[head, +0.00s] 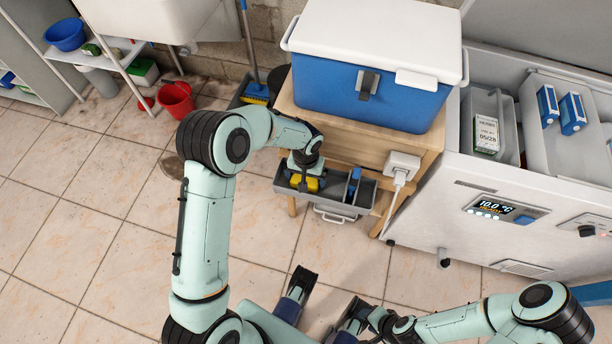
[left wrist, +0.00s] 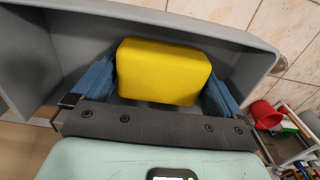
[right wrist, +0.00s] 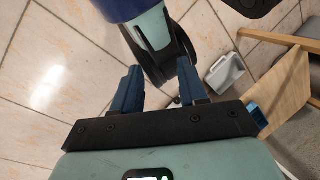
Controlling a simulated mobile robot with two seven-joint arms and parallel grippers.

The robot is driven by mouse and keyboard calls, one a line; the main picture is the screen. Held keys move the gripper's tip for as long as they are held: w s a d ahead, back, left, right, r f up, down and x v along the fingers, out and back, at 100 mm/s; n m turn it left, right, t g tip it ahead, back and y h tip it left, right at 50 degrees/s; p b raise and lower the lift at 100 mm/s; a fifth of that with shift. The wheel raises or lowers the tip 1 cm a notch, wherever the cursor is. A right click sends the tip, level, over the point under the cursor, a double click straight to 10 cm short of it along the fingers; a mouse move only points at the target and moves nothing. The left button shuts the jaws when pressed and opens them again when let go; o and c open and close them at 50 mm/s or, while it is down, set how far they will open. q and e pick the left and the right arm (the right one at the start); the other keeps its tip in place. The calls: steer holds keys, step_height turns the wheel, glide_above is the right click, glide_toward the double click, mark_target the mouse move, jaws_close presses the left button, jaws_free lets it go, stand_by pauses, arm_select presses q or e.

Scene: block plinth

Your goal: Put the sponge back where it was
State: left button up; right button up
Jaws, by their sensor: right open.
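The yellow sponge (head: 305,184) is in the left part of the grey caddy (head: 343,208) on the side of the wooden stand. My left gripper (head: 305,180) reaches down over it from above. In the left wrist view, the sponge (left wrist: 164,72) lies between the two blue fingers (left wrist: 160,88), which touch its two sides. The caddy walls (left wrist: 225,32) surround it; its underside is hidden. My right gripper (right wrist: 162,88) is open and empty, low at the bottom of the head view, away from the caddy.
A blue cooler (head: 370,90) with a white lid stands on the wooden stand (head: 425,140). A socket box (head: 402,163) with a cable is on the stand's side. A white machine (head: 500,215) is at right.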

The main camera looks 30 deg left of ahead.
arm_select(q)
steer(key=shift+r, duration=0.35)
step_height(320, 180, up, 12)
steer(key=p, duration=0.2)
steer(key=shift+f, duration=0.2)
arm_select(e)
steer(key=shift+s+a+r+g, duration=0.2)
steer(key=shift+s+r, duration=0.25)
steer(key=shift+r, duration=0.15)
steer(key=shift+s+a+r+g, duration=0.1)
steer(key=shift+s+r+g, duration=0.1)
steer(key=shift+s+r, duration=0.3)
steer(key=shift+w, duration=0.1)
